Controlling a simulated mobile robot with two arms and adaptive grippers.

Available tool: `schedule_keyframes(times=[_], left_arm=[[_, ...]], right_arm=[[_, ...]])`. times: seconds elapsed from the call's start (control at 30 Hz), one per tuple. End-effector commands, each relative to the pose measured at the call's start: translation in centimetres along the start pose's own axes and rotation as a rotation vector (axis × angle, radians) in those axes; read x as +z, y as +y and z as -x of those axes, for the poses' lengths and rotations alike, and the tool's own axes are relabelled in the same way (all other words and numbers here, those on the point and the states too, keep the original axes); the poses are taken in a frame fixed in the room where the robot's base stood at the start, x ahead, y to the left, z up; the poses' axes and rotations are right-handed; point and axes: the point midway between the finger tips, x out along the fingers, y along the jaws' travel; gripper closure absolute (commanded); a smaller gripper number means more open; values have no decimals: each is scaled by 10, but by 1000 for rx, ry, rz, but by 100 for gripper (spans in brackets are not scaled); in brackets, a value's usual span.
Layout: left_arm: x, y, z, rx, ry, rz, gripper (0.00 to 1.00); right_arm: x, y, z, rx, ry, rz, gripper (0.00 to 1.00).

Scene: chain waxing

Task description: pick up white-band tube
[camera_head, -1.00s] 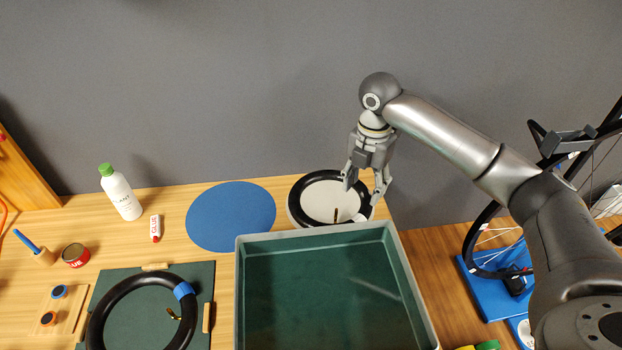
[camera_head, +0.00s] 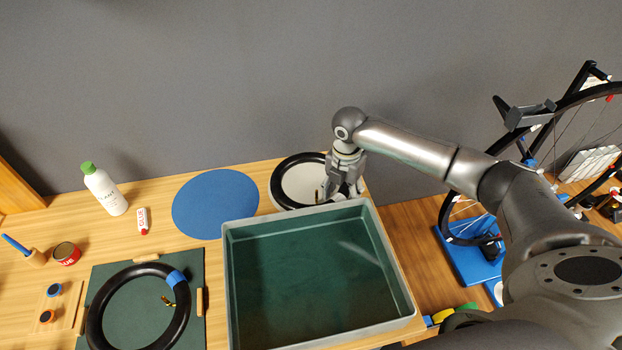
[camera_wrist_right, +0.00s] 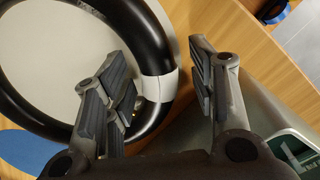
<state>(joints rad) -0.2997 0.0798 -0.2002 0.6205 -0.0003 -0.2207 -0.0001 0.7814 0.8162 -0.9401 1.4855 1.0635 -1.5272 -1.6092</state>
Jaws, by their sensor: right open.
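The white-band tube is a black ring (camera_head: 275,188) lying on a pale round mat (camera_head: 297,184) at the back right of the table. In the right wrist view the tube (camera_wrist_right: 158,40) crosses between my fingers, and its white band (camera_wrist_right: 159,86) shows there. My right gripper (camera_head: 342,194) is low over the tube's right side, pointing down. In the wrist view the gripper (camera_wrist_right: 155,78) is open, with one finger on each side of the band and a visible gap on both sides. My left gripper is not in view.
A grey-rimmed tank (camera_head: 229,285) of dark green water stands right in front of the tube. A blue round mat (camera_head: 215,203) lies to the left. A blue-band tube (camera_head: 92,322) lies on a green mat. A wheel stand (camera_head: 470,250) is at the right.

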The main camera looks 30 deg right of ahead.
Motion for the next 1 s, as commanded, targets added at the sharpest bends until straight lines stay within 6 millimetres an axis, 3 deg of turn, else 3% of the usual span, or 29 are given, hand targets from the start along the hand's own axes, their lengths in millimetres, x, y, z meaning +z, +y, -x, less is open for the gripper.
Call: schedule_keyframes(times=[0.23, 0.6, 1.0], left_arm=[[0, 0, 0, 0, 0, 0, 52], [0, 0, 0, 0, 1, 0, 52], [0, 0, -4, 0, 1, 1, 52]], right_arm=[[0, 0, -2, 0, 0, 0, 51], [0, 0, -1, 0, 0, 0, 98], [-1, 0, 1, 2, 0, 0, 100]])
